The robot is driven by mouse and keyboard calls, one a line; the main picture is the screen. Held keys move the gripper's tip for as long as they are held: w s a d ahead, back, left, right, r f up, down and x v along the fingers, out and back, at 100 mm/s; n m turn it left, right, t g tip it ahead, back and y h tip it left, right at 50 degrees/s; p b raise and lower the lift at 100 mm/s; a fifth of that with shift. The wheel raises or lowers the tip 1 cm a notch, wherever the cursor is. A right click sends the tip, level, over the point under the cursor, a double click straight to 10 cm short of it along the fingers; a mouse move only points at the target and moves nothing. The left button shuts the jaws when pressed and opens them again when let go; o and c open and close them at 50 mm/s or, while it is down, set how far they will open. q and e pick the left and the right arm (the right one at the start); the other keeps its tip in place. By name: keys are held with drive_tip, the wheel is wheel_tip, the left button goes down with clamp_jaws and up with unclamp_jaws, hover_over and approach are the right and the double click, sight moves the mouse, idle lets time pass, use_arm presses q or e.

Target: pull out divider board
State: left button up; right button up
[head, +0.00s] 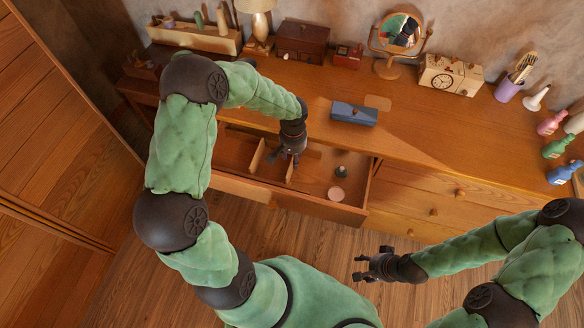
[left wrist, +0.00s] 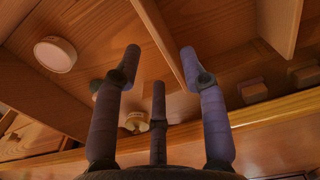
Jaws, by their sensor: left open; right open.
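An open drawer (head: 290,197) holds thin upright wooden divider boards. One divider board (head: 257,157) stands left of my left gripper in the head view. Another divider board (head: 290,172) is just below the gripper and partly hidden by it. My left gripper (head: 292,158) is open and points down into the drawer. In the left wrist view, a divider board (left wrist: 162,35) runs up between the open fingers (left wrist: 160,62); I cannot tell whether they touch it. Another divider board (left wrist: 280,24) stands to the right. My right gripper (head: 362,266) is open and empty, low in front of the dresser.
The drawer also holds a pink round item (head: 336,194) and a small green item (head: 341,171). A blue box (head: 354,114) sits on the dresser top (head: 430,126) above it. A mirror (head: 400,35), lamp (head: 257,22) and several bottles stand along the top. The floor in front is clear.

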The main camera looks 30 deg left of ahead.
sight(292, 164)
use_arm(q)
drive_tip(key=f+b, duration=0.1)
drive_tip(key=f, duration=0.2)
drive_tip(key=f+b, duration=0.1)
drive_tip(key=f, duration=0.2)
drive_tip(key=shift+s+a+b, duration=0.1)
drive_tip(key=shift+s+b, duration=0.1)
drive_tip(key=shift+b, duration=0.1)
drive_tip(key=shift+r, duration=0.1)
clamp_jaws()
